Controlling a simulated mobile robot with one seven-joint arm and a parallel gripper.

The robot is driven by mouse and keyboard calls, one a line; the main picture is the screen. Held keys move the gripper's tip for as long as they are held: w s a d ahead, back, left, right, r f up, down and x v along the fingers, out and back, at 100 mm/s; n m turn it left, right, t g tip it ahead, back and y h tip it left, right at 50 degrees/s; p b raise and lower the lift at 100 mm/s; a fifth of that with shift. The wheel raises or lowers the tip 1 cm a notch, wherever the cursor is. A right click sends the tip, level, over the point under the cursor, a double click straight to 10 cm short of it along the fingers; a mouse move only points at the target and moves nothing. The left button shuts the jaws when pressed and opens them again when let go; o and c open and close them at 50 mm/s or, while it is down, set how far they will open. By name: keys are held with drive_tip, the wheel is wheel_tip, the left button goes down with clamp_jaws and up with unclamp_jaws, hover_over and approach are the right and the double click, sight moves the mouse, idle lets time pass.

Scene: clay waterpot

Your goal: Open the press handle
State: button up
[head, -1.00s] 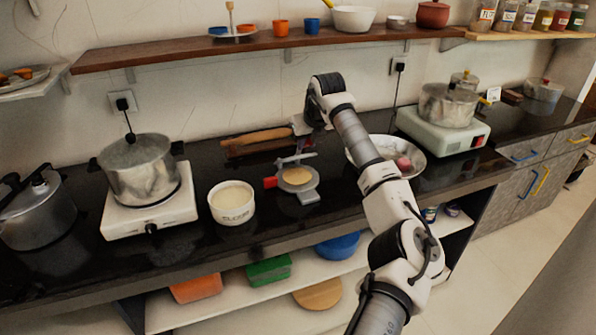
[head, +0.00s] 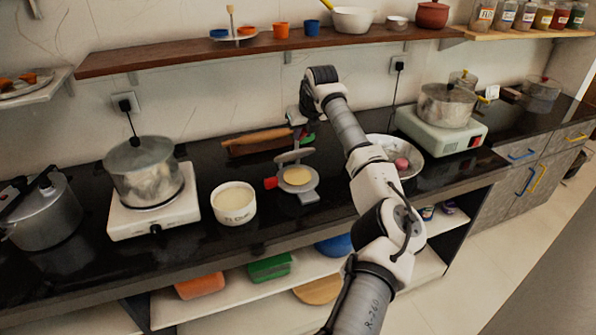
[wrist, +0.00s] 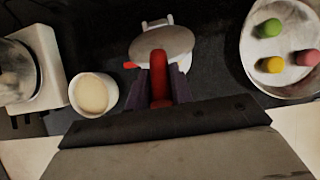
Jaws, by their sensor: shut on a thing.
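The metal press (head: 308,192) sits on the dark counter, with a flat, pale piece of dough (head: 297,176) on its lower plate. Its upper plate (head: 293,157) is tilted up behind the dough. In the wrist view the round grey plate (wrist: 162,42) lies just beyond my fingers. My gripper (wrist: 158,75) is shut on the red press handle (wrist: 158,88), which lies between its two dark fingers. A second red part (head: 270,183) sticks out at the left of the press. In the head view my gripper (head: 300,124) is above and behind the press, its fingertips unclear.
A white tub (head: 234,218) stands left of the press, beside a stove with a pot (head: 145,178). A wooden rolling pin (head: 258,138) lies behind. A metal bowl (wrist: 252,62) with coloured balls is to the right. A wooden shelf (head: 180,56) hangs above.

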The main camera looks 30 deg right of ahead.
drive_tip(key=shift+w+d+r+p, duration=0.2)
drive_tip(key=shift+w+r+p, duration=0.8)
drive_tip(key=shift+p, duration=0.45)
drive_tip(key=shift+w+f, duration=0.15)
drive_tip(key=shift+w, duration=0.2)
drive_tip(key=shift+w+d+r+p, duration=0.2)
drive_tip(key=shift+w+r+p, duration=0.4)
drive_tip(key=shift+p, duration=0.6)
drive_tip(key=shift+w+f, duration=0.2)
drive_tip(key=shift+w, duration=0.2)
drive_tip(key=shift+w+d+r, duration=0.25)
drive_tip(key=shift+w, duration=0.35)
